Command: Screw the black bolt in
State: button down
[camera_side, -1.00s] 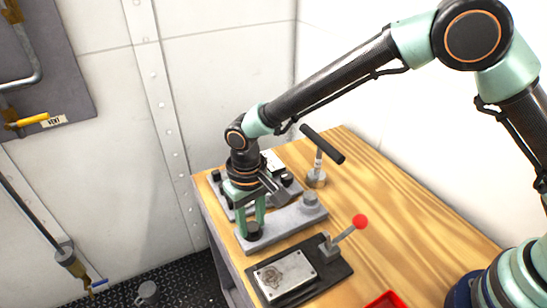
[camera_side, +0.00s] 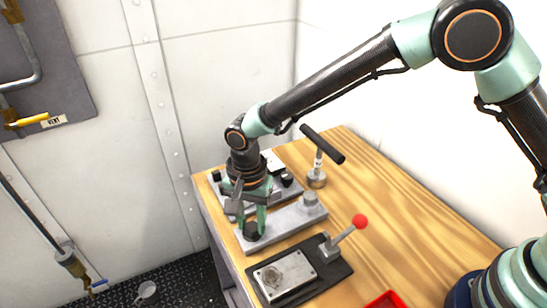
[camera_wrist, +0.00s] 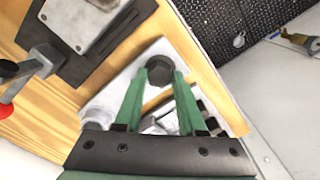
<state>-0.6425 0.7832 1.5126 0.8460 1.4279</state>
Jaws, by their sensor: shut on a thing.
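The black bolt (camera_side: 252,232) stands at the near left end of a grey metal block (camera_side: 287,220) on the wooden bench. Its round dark head also shows in the wrist view (camera_wrist: 160,71). My gripper (camera_side: 254,226) points down over the bolt, its green fingers shut on the head. In the wrist view the fingertips (camera_wrist: 161,76) close on the head from two sides. The bolt's shank and hole are hidden, so how deep it sits cannot be told. A grey bolt head (camera_side: 310,198) stands at the block's other end.
A dark plate with a red-knobbed lever (camera_side: 360,221) lies just in front of the block. A black T-handle (camera_side: 322,144) stands behind it. Another fixture (camera_side: 287,183) lies behind my gripper. A red tray (camera_side: 387,300) is near the front. Bare wood lies at right.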

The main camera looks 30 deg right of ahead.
jog(key=m, duration=0.4)
jog(key=shift+w+r+m, duration=0.1)
jog(key=shift+r+m, duration=0.05)
jog(key=shift+m, duration=0.15)
jog(key=m, duration=0.4)
jog(key=shift+m, duration=0.3)
jog(key=m, duration=0.4)
jog(key=shift+m, duration=2.1)
jog(key=c, duration=0.5)
grip_release()
